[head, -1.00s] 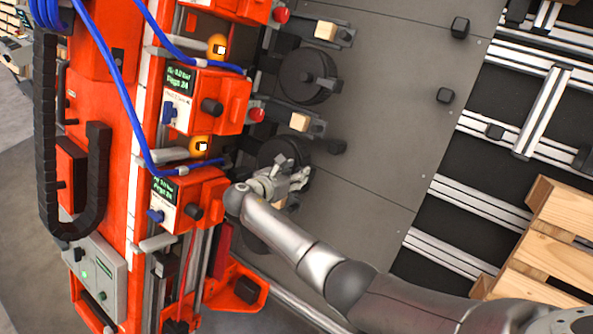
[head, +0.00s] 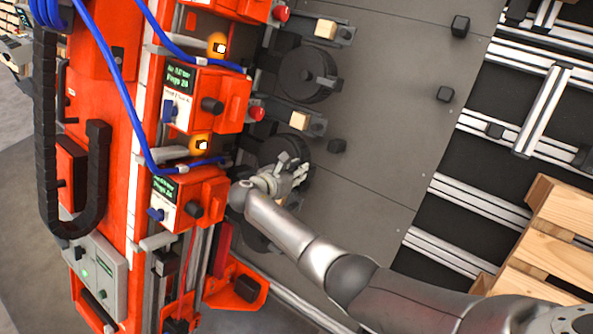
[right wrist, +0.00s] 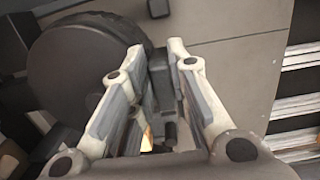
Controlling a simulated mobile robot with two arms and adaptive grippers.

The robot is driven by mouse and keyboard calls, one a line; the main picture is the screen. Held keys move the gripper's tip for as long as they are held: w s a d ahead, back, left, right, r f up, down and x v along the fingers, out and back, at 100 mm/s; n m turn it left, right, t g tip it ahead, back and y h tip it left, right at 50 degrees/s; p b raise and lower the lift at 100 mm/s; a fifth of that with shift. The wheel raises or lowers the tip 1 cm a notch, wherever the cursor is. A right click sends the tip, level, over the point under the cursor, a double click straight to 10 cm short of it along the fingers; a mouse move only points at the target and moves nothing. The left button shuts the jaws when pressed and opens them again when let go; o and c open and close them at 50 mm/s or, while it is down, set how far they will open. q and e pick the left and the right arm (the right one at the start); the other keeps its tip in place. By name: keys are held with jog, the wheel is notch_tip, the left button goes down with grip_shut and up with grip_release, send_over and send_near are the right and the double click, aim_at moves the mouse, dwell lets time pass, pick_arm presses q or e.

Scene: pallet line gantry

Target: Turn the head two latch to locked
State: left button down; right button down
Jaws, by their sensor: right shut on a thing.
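My right gripper (head: 297,172) is at the side of the orange machine, beside the lower black round disc (head: 272,153). In the right wrist view its two fingers (right wrist: 154,68) stand on either side of a dark block-like part (right wrist: 160,85), which I take to be the latch, and are shut on it. The gripper hides most of this part in the head view. I cannot read any lock marking on it. Orange heads with small green-text screens (head: 181,76) (head: 165,189) stand to the left. My left gripper is not in view.
Blue hoses (head: 112,75) hang over the machine. A grey panel (head: 390,130) is mostly bare to the right. A wooden pallet (head: 548,235) lies at the lower right.

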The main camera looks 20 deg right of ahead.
jog(key=shift+m, duration=0.3)
jog(key=m, duration=0.1)
jog(key=m+b, duration=0.1)
jog(key=m, duration=0.2)
jog(key=shift+s+d+f+m+g+b, duration=0.1)
jog(key=shift+s+f+m+g+b, duration=0.05)
jog(key=shift+s+m+g+b, duration=0.2)
jog(key=shift+s+f+m+g+b, duration=0.2)
jog(key=shift+m+b, duration=0.8)
jog(key=shift+m, duration=1.2)
jog(key=shift+s+f+m+g+b, duration=0.15)
jog(key=shift+m+b, duration=0.85)
jog(key=shift+m, duration=1.25)
jog(key=shift+s+f+m+g+b, duration=0.2)
jog(key=shift+m+b, duration=0.8)
jog(key=shift+m, duration=1.2)
jog(key=c, duration=1.4)
grip_release()
jog(key=shift+o, duration=0.2)
jog(key=shift+w+r, duration=0.1)
jog(key=shift+r, duration=0.05)
